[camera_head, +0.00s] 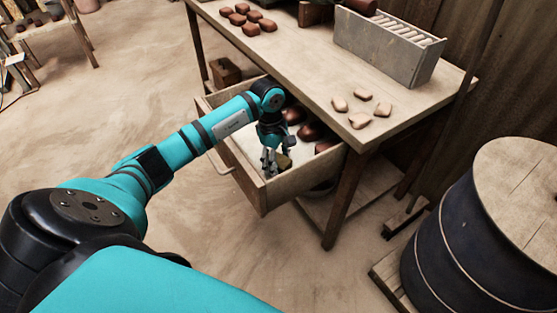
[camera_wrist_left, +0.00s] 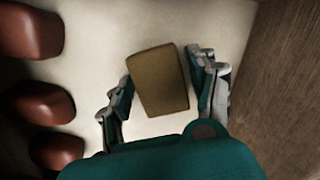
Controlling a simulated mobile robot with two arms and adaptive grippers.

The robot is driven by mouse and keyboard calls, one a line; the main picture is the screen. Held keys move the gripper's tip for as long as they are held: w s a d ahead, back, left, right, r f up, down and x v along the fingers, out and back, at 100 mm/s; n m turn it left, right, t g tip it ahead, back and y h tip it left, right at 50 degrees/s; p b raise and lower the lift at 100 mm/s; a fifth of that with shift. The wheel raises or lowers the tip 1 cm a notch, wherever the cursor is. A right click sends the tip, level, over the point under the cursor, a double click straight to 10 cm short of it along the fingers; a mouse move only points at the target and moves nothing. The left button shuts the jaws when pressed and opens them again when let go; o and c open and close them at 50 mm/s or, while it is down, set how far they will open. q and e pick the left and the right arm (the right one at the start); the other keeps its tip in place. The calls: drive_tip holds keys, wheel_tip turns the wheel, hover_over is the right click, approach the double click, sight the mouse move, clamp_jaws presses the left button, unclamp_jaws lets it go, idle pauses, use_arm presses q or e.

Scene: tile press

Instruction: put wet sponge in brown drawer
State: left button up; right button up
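The wet sponge (camera_wrist_left: 158,82), a brownish-yellow block, sits between the fingers of my left gripper (camera_wrist_left: 160,85) in the left wrist view. My right gripper is not in view.
Several reddish-brown lumps (camera_head: 310,131) lie in the drawer's back part; some also show at the left of the wrist view (camera_wrist_left: 44,103). The workbench (camera_head: 300,62) above holds brown pieces, pale tiles (camera_head: 360,120) and a grey rack (camera_head: 385,47). A dark barrel (camera_head: 465,240) stands at right.

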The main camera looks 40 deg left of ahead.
use_arm(q)
drive_tip(key=shift+o, duration=0.5)
drive_tip(key=shift+r, duration=0.15)
wheel_tip(320, 180, up, 12)
drive_tip(key=a+p, duration=0.1)
drive_tip(key=shift+a+p, duration=0.35)
drive_tip(key=shift+a, duration=0.05)
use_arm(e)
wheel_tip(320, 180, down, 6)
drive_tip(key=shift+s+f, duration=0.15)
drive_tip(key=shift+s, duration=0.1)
